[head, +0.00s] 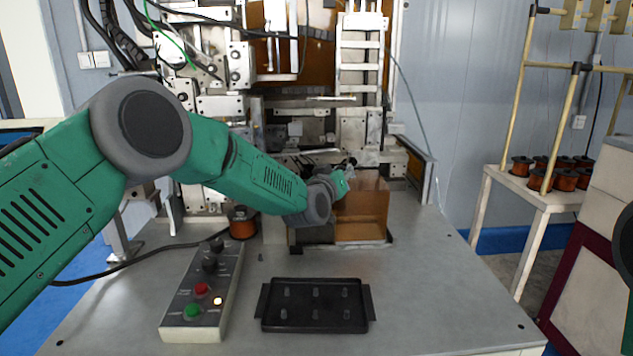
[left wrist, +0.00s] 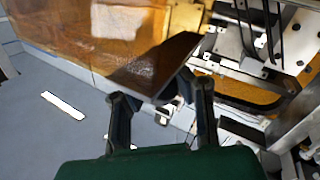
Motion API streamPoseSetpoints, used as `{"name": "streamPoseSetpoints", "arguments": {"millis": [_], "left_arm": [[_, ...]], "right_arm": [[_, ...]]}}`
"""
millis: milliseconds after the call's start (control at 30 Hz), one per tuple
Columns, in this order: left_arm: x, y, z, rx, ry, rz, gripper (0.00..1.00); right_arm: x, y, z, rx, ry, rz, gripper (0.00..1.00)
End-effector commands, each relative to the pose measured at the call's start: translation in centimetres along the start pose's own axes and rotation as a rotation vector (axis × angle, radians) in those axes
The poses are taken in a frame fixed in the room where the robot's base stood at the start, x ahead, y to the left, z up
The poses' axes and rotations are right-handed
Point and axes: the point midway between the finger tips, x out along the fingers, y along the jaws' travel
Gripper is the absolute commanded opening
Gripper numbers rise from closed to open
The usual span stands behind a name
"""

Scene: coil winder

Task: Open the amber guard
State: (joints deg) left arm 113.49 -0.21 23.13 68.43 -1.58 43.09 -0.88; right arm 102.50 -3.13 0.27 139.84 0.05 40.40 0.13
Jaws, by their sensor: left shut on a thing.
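The amber guard (head: 362,218) is a see-through orange-brown box at the front of the coil winder, on the grey bench. My left gripper (head: 348,175) is at the guard's upper left edge. In the left wrist view the amber guard (left wrist: 75,38) fills the upper left, and its darker edge runs between the two fingers of my left gripper (left wrist: 160,95). The gripper is shut on the guard. The exact contact is partly hidden by the fingers and wrist. My right gripper is not in view.
A control box (head: 205,295) with red and green buttons and a black tray (head: 315,306) with several pegs stand on the bench in front. A copper spool (head: 242,224) is left of the guard. The bench (head: 440,300) is clear at the right. A spool rack (head: 530,185) stands beyond.

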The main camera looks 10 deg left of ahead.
Motion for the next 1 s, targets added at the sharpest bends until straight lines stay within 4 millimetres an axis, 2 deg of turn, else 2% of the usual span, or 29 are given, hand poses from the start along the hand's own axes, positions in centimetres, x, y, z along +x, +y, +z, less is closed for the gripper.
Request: {"name": "streamPoseSetpoints", "arguments": {"millis": [100, 367, 400, 467, 800, 1000], "left_arm": [[0.2, 0.5, 0.3, 0.002, -0.002, 0.001, 0.00], [0.1, 0.3, 0.1, 0.000, -0.003, 0.002, 0.00], [0.1, 0.4, 0.1, 0.000, -0.003, 0.002, 0.28], [0.1, 0.4, 0.2, 0.001, -0.003, 0.002, 0.46], [0.1, 0.5, 0.2, 0.001, -0.003, 0.001, 0.46], [-1.6, 0.3, 0.1, 0.001, -0.004, 0.000, 0.46]], "right_arm": [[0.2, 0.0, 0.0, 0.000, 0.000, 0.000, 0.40], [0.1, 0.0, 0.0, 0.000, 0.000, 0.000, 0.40], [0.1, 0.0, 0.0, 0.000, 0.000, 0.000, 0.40], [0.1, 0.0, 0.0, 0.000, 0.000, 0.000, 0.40], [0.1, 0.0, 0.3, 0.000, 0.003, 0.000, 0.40], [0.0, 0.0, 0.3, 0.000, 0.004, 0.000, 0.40]]}}
